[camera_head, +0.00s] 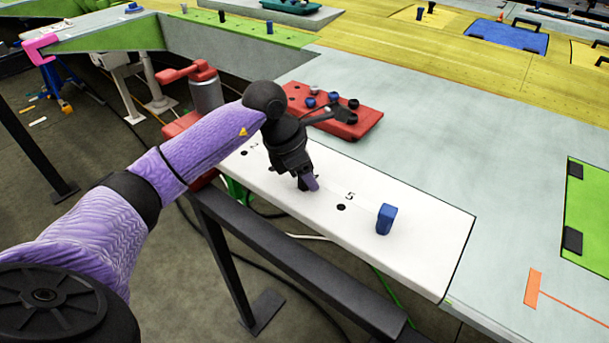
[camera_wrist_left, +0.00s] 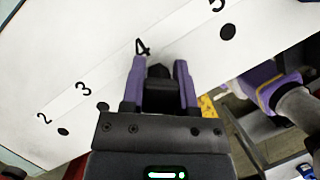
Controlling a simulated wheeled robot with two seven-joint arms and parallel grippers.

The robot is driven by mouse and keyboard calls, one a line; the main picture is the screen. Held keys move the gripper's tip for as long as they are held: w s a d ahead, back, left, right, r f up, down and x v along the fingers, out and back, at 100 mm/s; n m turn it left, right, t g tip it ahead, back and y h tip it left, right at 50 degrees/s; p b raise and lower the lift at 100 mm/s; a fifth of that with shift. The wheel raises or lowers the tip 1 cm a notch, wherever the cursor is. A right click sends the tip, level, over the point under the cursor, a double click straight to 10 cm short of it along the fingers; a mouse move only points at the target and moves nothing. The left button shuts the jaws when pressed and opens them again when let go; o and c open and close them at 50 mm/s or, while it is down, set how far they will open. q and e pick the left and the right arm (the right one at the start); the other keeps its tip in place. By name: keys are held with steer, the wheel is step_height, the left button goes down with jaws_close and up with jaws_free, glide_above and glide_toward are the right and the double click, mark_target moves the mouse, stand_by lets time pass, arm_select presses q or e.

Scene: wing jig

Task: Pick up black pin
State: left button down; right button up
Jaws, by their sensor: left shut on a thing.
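My left gripper (camera_head: 309,184) points down onto the white numbered strip (camera_head: 420,245), between the printed numbers 2 and 5. Its purple fingertips also show in the left wrist view (camera_wrist_left: 160,88), shut on a black pin (camera_wrist_left: 158,76). The pin is between the two fingers, just beside the printed number 4. Its lower end and the hole under it are hidden, so I cannot tell whether it is seated in the strip. My right gripper is not in view.
A blue block-like pin (camera_head: 385,218) stands upright on the strip near number 5, close to an empty hole (camera_head: 341,207). A red tray (camera_head: 365,122) with several black and blue pins lies behind the gripper. A dark rail (camera_head: 290,262) runs along the strip's front.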

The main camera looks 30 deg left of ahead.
arm_select(q)
step_height(320, 180, up, 10)
steer(key=shift+p, duration=0.55)
stand_by(0.3)
